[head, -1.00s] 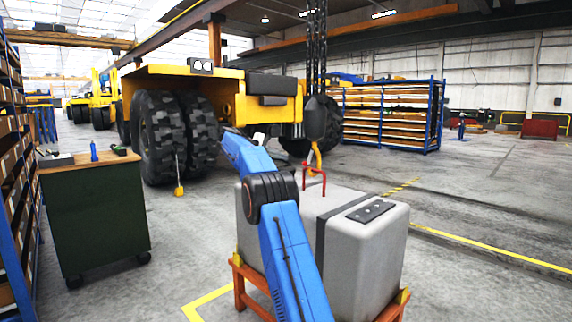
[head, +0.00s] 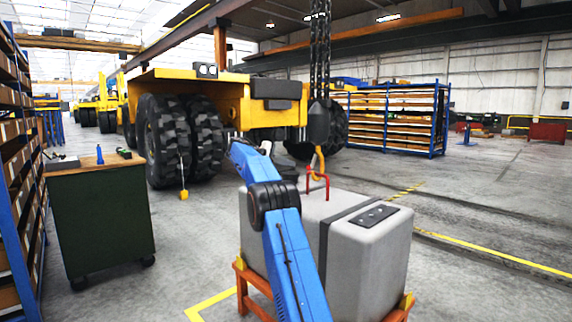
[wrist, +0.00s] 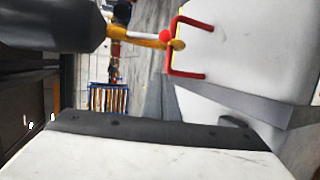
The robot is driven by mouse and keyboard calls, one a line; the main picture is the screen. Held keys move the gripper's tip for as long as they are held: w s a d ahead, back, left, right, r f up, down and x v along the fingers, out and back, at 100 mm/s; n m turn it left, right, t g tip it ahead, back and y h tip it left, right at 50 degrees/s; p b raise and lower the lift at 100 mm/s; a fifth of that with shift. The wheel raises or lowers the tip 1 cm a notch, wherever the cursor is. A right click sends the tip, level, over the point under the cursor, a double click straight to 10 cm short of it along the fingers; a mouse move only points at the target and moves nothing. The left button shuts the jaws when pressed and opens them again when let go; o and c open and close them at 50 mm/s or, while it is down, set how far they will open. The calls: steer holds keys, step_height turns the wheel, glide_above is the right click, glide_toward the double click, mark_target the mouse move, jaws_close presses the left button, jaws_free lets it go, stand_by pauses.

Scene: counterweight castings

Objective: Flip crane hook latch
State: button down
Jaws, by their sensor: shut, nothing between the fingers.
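The yellow crane hook (head: 319,164) hangs below a dark hook block (head: 318,122), at the red lifting bail (head: 317,183) on the grey counterweight (head: 368,252). In the wrist view the picture is turned sideways. The hook (wrist: 150,42) points right from the dark block (wrist: 50,25), its end at the red bail (wrist: 188,72). A pale bar with a red end (wrist: 165,37), perhaps the latch, lies along the hook; its exact position is unclear. My gripper (wrist: 150,130) fills the bottom of the wrist view, white with a dark edge, shut and empty, apart from the hook.
The counterweight rests on an orange stand (head: 242,285). A green workbench (head: 105,225) stands left, beside blue shelving (head: 22,180). A yellow vehicle with big tyres (head: 165,140) stands behind. A blue rack (head: 440,120) is at back right. Floor at right is open.

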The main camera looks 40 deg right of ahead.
steer(key=s+d+f, duration=0.1)
steer(key=s+d, duration=0.2)
steer(key=s, duration=0.1)
steer(key=shift+s+d, duration=0.35)
steer(key=shift+f, duration=0.1)
stand_by(0.5)
steer(key=shift+a, duration=0.15)
